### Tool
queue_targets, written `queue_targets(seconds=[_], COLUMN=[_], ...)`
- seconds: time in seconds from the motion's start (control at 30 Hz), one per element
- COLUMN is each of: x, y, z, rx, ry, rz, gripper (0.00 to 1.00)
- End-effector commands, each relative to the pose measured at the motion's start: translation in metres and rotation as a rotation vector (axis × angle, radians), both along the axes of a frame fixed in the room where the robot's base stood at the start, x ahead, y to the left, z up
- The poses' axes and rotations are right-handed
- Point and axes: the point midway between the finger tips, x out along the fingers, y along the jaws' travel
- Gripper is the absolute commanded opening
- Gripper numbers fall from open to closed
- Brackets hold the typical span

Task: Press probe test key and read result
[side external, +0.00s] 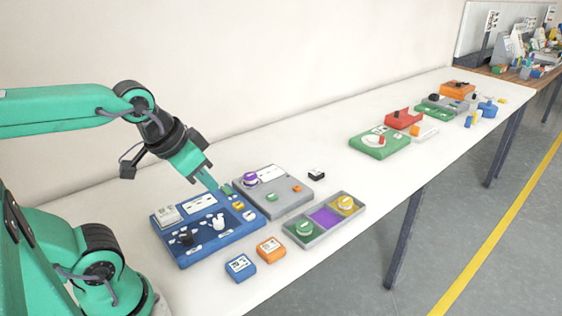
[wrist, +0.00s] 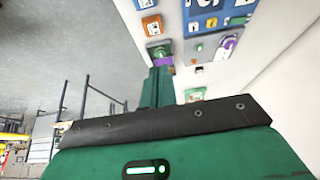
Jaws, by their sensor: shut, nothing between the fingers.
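A blue panel (side external: 226,238) lies on the white table in front of my arm; part of it shows at the top of the wrist view (wrist: 205,7). I cannot tell which button is the probe test key or read any result. My gripper (side external: 222,190) is shut and empty, its tip at the panel's far right corner by a small green part; I cannot tell whether they touch. The green fingers also show in the wrist view (wrist: 158,76).
A grey panel (side external: 290,201) with a purple knob stands close on the right. A grey tray (side external: 330,232) holds green and yellow round pieces. Blue (side external: 240,267) and orange (side external: 270,249) blocks lie in front.

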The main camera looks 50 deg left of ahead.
Motion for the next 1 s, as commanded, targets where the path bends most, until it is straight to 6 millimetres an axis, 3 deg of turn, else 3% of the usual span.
queue_targets(seconds=[0.37, 1.0], x=[0.023, 0.128], y=[0.006, 0.044], z=[-0.002, -0.028], rx=[-0.028, -0.179], ry=[-0.021, -0.150], rz=[0.073, 0.421], gripper=[0.00, 0.00])
